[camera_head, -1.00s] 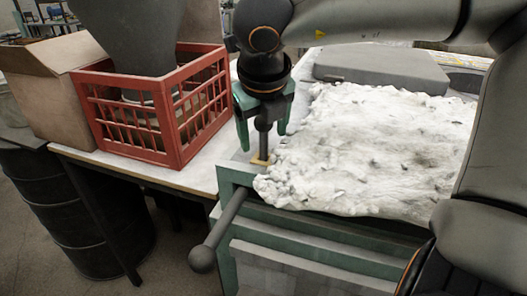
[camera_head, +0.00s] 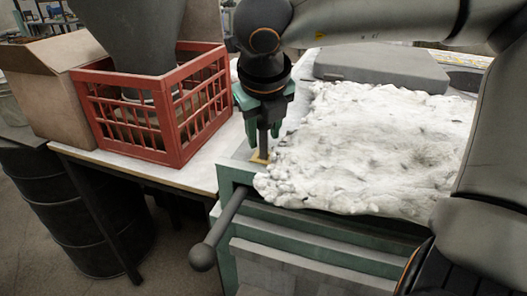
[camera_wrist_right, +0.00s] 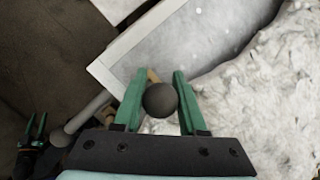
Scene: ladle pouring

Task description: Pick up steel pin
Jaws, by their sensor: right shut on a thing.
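The steel pin (camera_head: 263,142) is a dark grey upright rod at the near left corner of the green bench. Its foot meets a small tan ring (camera_head: 260,157). My right gripper (camera_head: 264,120) comes down from above and is shut on the pin's upper part. In the right wrist view the pin's round dark head (camera_wrist_right: 160,99) sits between the two green fingers. The palm hides the pin's top in the head view. My left gripper (camera_wrist_right: 33,128) shows small at the left edge of the right wrist view, its green fingers apart and empty.
A white, lumpy heap (camera_head: 375,150) lies right beside the pin. A grey lever with a ball end (camera_head: 203,257) sticks out at the front. A red crate (camera_head: 165,140) and a cardboard box (camera_head: 45,90) stand left. A grey flat case (camera_head: 380,68) lies behind.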

